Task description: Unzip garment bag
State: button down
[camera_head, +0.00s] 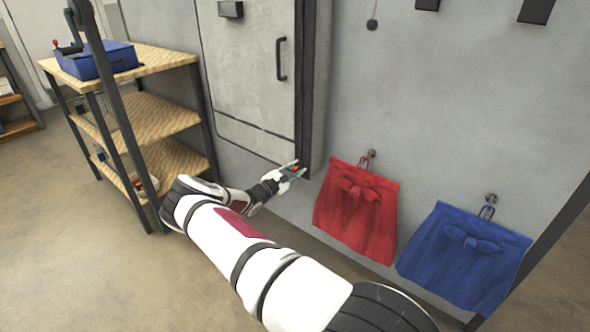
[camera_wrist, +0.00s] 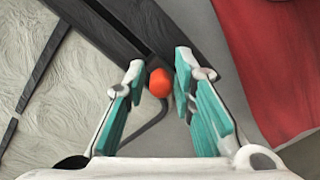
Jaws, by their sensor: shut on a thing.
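The garment bag (camera_head: 245,85) hangs on the grey wall as a tall, pale, wrinkled panel. A dark strip (camera_head: 303,90) runs down its right side. My gripper (camera_head: 292,172) is at the lower end of this strip, with an orange-red ball pull (camera_wrist: 159,83) between its fingertips. The wrist view shows the teal-padded fingers on both sides of the ball, and my gripper is shut on it. A thin dark cord or tail curves below the ball. The wrinkled bag (camera_wrist: 45,45) also shows at the left of the wrist view.
A red cloth with a bow (camera_head: 355,215) hangs just right of my gripper, and a blue one (camera_head: 465,260) hangs farther right. A wooden shelf unit (camera_head: 150,130) with a blue case (camera_head: 97,61) stands left. Open floor lies at lower left.

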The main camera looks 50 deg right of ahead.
jog(key=shift+s+f, duration=0.35)
jog(key=shift+f, duration=0.05)
jog(key=c, duration=1.5)
grip_release()
jog(key=shift+c, duration=0.2)
jog(key=shift+w, duration=0.1)
jog(key=shift+w+r, duration=0.2)
jog(key=a, duration=1.2)
jog(key=shift+s, duration=0.4)
